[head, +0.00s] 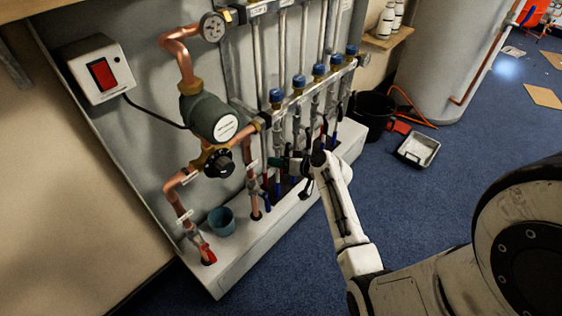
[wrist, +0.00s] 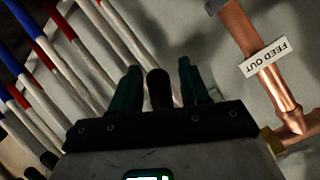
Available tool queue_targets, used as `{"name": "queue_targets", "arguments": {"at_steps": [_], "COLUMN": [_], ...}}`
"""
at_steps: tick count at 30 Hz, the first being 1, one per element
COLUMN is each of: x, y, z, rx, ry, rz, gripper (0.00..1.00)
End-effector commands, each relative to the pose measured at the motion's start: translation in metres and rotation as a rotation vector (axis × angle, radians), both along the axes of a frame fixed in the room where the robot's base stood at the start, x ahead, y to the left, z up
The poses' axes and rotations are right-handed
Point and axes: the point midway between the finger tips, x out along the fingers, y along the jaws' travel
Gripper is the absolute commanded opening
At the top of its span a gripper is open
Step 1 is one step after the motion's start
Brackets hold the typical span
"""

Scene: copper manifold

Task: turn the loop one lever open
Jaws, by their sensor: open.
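The copper manifold's bar (head: 287,103) carries a row of blue-capped valves, with upright loop pipes below it. My gripper (head: 281,162) is low in front of the pipes near the left end of the row. In the wrist view its two green fingers (wrist: 158,68) stand apart. A dark rounded lever end (wrist: 158,90) shows between them, apparently the loop one lever; I cannot tell whether either finger touches it. In the head view this lever is hard to pick out behind my gripper and wrist.
A copper pipe labelled FEED OUT (wrist: 270,60) stands right of my fingers in the wrist view. Red- and blue-banded pipes (wrist: 62,30) run at its left. A blue cup (head: 221,220) stands on the white ledge. A black bucket (head: 371,112) and tray (head: 418,150) sit on the floor.

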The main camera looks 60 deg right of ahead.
Motion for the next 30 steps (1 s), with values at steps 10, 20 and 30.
{"name": "queue_targets", "arguments": {"at_steps": [10, 20, 30], "x": [-0.022, -0.078, -0.098], "y": [0.005, 0.016, 0.02], "z": [0.012, 0.036, 0.043], "rx": [-0.001, 0.0, 0.001], "ry": [0.0, 0.001, 0.0], "rz": [-0.001, -0.002, 0.0], "gripper": [0.45, 0.45, 0.45]}}
